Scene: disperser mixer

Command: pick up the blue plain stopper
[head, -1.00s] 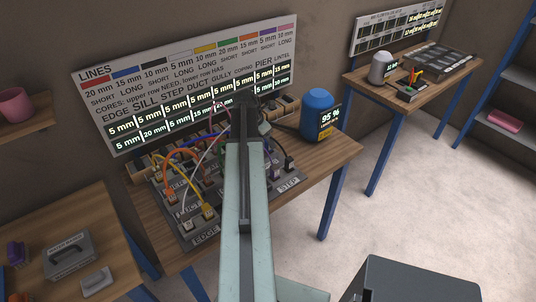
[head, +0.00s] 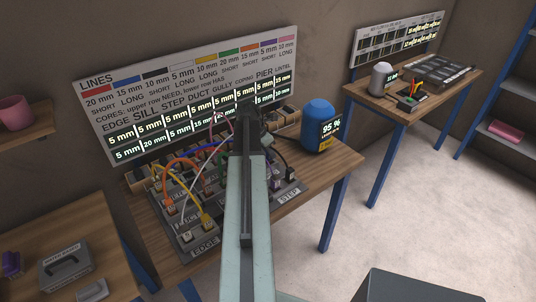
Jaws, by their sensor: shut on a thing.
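My arm reaches up through the middle of the head view. My gripper (head: 247,110) is at its far end, over the back of the cable bench and in front of the lettered wall board. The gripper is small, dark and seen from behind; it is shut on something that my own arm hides. I cannot make out the blue plain stopper anywhere in the view, so I cannot tell by sight whether it is what the jaws hold.
The wooden bench (head: 333,172) carries panels with coloured cables, including one labelled EDGE (head: 205,243). A blue rounded container (head: 318,118) with a 95 % display stands to the gripper's right. The LINES board (head: 185,95) is behind. Open floor (head: 420,200) lies right.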

